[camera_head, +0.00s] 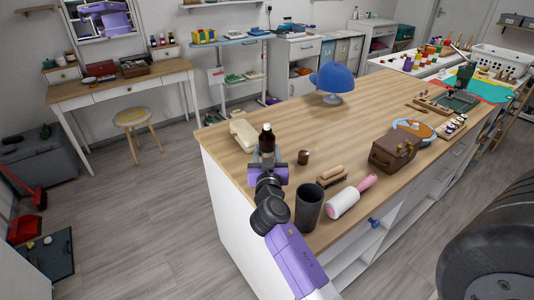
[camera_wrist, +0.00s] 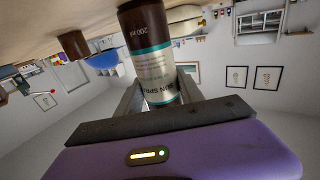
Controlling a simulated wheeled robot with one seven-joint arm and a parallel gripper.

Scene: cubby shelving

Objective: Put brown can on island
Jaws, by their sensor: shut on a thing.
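The brown can (camera_head: 267,138), with a silver and teal label, stands upright in my gripper (camera_head: 267,160) at the island's near left end. In the wrist view the can (camera_wrist: 149,45) sits between the two fingers of my gripper (camera_wrist: 160,98), which is shut on it. That view is upside down, with the island surface at the top, close to the can's brown end. The wooden-topped island (camera_head: 260,100) lies beneath and beyond the can. I cannot tell whether the can touches it; my gripper hides the can's lower part in the head view.
A cream object (camera_head: 243,135) lies left of the can, and a small brown pot (camera_head: 303,157) stands right. A brush (camera_head: 331,176), dark cup (camera_head: 309,207), lint roller (camera_head: 351,197) and brown case (camera_head: 394,150) are nearby. The island's middle, before the blue cap (camera_head: 333,78), is clear.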

